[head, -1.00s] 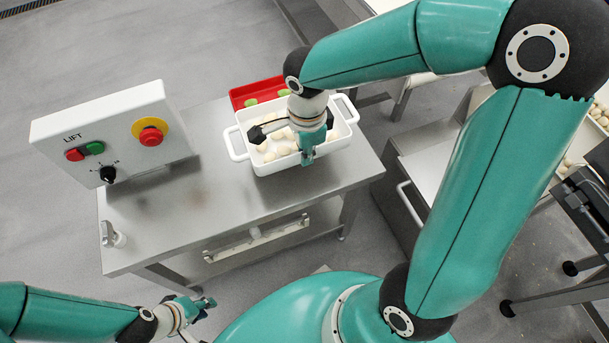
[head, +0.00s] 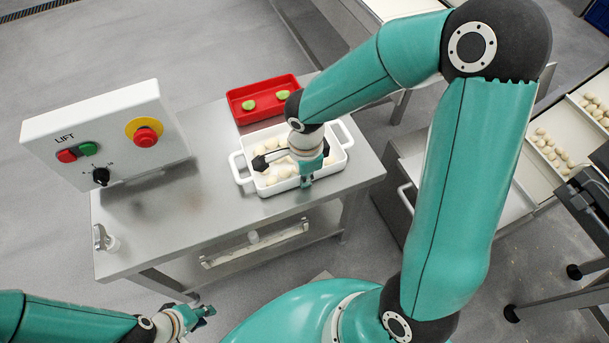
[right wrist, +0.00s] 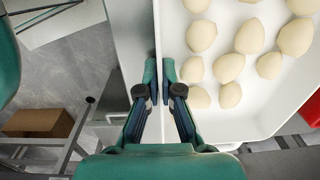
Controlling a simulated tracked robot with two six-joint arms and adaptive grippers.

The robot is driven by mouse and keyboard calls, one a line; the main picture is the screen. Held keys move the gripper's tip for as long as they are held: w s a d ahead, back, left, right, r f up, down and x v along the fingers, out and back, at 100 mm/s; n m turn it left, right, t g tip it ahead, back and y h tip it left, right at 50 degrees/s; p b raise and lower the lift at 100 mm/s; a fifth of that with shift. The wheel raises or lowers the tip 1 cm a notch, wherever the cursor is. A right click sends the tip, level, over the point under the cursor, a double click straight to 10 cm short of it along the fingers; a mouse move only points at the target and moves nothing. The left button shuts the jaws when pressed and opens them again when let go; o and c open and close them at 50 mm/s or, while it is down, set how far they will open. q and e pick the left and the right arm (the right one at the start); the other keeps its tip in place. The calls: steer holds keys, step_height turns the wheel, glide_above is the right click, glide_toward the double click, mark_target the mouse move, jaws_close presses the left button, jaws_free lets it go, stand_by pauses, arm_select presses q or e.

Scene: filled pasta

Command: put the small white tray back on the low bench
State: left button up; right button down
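The small white tray (head: 239,167) has a handle at each end and holds several pale pasta pieces. In the head view it is over the right part of the low steel bench (head: 160,225) and looks set down on it, though its underside is hidden. My right gripper (head: 306,180) is at the tray's near long wall. In the right wrist view the tray wall (right wrist: 157,30) runs between the fingertips of my right gripper (right wrist: 160,72), one finger inside and one outside, closed on it. My left gripper (head: 207,311) is low at the bottom left, away from the bench top; its fingers are too small to read.
A red tray (head: 238,105) with two green pieces lies just behind the white tray. The LIFT control box (head: 110,135) with a red stop button stands on the bench's left side. The bench's middle is clear. Trays of pasta (head: 535,172) stand at the right.

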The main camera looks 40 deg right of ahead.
steer(key=shift+f, duration=0.1)
steer(key=c, duration=1.3)
jaws_free()
steer(key=shift+r, duration=0.5)
step_height(320, 180, up, 11)
steer(key=p, duration=0.3)
steer(key=shift+s+r, duration=0.1)
steer(key=shift+s, duration=0.05)
